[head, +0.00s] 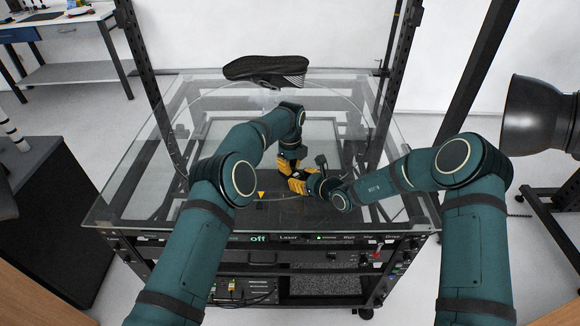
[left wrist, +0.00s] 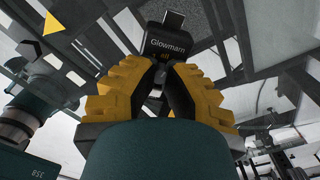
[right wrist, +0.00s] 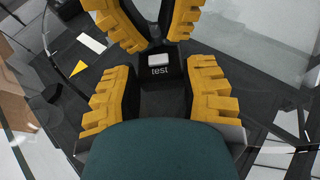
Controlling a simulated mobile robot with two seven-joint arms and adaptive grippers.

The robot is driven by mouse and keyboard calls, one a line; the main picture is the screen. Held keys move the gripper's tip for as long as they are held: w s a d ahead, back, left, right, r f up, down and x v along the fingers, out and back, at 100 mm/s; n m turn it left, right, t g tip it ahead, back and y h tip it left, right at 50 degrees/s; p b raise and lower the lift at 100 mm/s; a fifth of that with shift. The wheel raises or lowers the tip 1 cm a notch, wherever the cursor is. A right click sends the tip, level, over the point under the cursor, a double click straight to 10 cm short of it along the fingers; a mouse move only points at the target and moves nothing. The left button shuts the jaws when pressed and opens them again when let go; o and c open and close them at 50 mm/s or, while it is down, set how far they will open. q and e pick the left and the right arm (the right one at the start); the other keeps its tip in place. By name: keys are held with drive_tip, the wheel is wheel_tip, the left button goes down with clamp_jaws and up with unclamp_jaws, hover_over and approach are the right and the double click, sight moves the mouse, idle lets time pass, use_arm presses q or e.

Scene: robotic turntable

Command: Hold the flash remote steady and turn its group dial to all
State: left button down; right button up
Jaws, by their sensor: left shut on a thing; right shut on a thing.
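The flash remote (left wrist: 168,40) is a small black box marked "Glowmann" in the left wrist view, with a small "all" mark below the name. In the right wrist view the remote (right wrist: 160,75) shows a pale button above the word "test". My right gripper (right wrist: 160,88) is shut on the remote's body, with its yellow-padded fingers at either side. My left gripper (left wrist: 162,72) is shut at the remote's lower face, its tips close together just below the "all" mark. The group dial is hidden between those tips, so its setting cannot be read. In the head view both grippers meet above the table, left (head: 290,160) and right (head: 302,183).
A glass-topped turntable cart (head: 130,190) lies under my arms. A black shoe (head: 266,70) is at its far side. Dark posts rise at the back corners. A studio lamp (head: 535,115) stands at the right, and a dark cabinet (head: 40,190) at the left.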

use_arm(q)
drive_tip(key=c, duration=0.9)
unclamp_jaws()
wheel_tip(320, 180, up, 12)
drive_tip(key=shift+r, duration=0.1)
drive_tip(key=c, duration=0.3)
drive_tip(key=a+f+n+h, duration=0.1)
drive_tip(key=a+n+h, duration=0.35)
drive_tip(key=n, duration=0.65)
drive_tip(key=shift+t, duration=0.4)
drive_tip(key=x, duration=1.1)
drive_tip(key=shift+s+a+f, duration=0.1)
drive_tip(key=shift+s+f, duration=0.3)
drive_tip(key=shift+f, duration=0.05)
